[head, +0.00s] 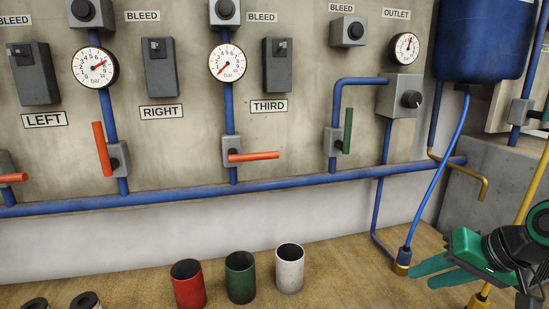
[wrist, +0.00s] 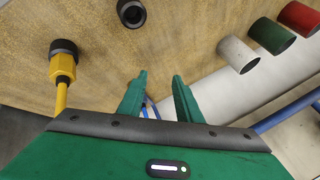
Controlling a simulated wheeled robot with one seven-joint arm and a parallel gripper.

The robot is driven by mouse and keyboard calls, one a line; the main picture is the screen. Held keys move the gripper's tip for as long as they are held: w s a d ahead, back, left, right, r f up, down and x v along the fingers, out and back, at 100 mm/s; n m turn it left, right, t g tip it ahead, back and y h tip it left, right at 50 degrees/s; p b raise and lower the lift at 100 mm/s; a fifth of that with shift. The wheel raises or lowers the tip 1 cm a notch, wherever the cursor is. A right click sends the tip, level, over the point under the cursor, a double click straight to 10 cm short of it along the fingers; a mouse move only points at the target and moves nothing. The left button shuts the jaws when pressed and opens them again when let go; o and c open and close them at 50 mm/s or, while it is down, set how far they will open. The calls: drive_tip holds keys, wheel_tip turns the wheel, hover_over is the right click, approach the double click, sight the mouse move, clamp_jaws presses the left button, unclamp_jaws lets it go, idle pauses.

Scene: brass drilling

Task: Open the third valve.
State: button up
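The sign THIRD (head: 268,106) is on the wall panel, right of a blue pipe with a valve body (head: 228,150). That valve's orange lever (head: 254,156) lies horizontal, across the vertical pipe. The gauge (head: 227,62) above it has its needle pointing to the lower left. My gripper (head: 432,272) is at the lower right of the head view, well right of and below the lever, near the bench. In the wrist view its two green fingers (wrist: 160,75) stand apart with nothing between them. The third valve is not seen in the wrist view.
A neighbouring orange lever (head: 102,149) and a green lever (head: 347,131) stand upright. Red (head: 188,287), green (head: 240,280) and white (head: 289,270) cups stand on the bench below. A blue hose (head: 440,170) and yellow pipe (head: 532,185) are near my gripper.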

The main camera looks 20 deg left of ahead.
drive_tip(key=w+a+r+n+y, duration=0.1)
drive_tip(key=a+r+y, duration=0.2)
drive_tip(key=a, duration=0.5)
drive_tip(key=w+a+r+y, duration=0.1)
drive_tip(key=a+r+y, duration=0.2)
drive_tip(key=a, duration=0.5)
drive_tip(key=m+y, duration=0.2)
drive_tip(key=y, duration=0.6)
approach(272, 158)
drive_tip(key=a, duration=0.1)
drive_tip(key=shift+g, duration=0.3)
drive_tip(key=x, duration=1)
drive_tip(key=shift+w+a+r, duration=0.2)
drive_tip(key=shift+w+a, duration=0.1)
drive_tip(key=shift+c, duration=0.4)
